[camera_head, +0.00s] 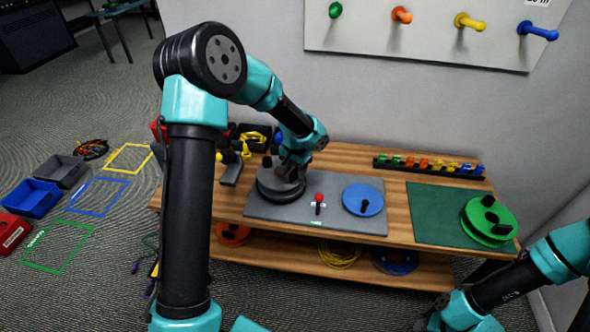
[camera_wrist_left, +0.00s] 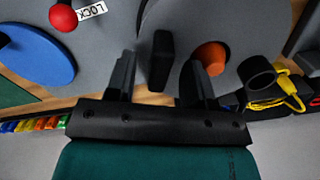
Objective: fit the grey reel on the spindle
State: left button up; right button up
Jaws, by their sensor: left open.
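The grey reel (camera_head: 277,194) lies at the left end of the grey mat on the wooden bench. My left gripper (camera_head: 290,170) is over it. In the left wrist view the open left jaws (camera_wrist_left: 160,85) stand on either side of a black upright grip on the grey reel (camera_wrist_left: 180,22), not clamped on it. An orange rounded tip (camera_wrist_left: 210,55) shows on the reel beside the right finger, partly hidden; I cannot tell whether it is the spindle. My right gripper (camera_head: 455,312) is low at the right, partly cut off, its jaws unclear.
A red lock knob (camera_head: 319,198) and blue reel (camera_head: 363,199) are right of the grey reel on the grey mat (camera_head: 270,214). A green reel (camera_head: 488,220) lies on a green mat (camera_head: 430,215). A rack of coloured pegs (camera_head: 428,166) stands behind. Dark items crowd the bench's left end.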

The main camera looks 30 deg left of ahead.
pick_arm(q)
jog(key=shift+r, duration=0.1)
notch_tip(320, 180, up, 17)
jog(key=shift+w, duration=0.3)
dwell(0.4)
jog(key=shift+d, duration=0.1)
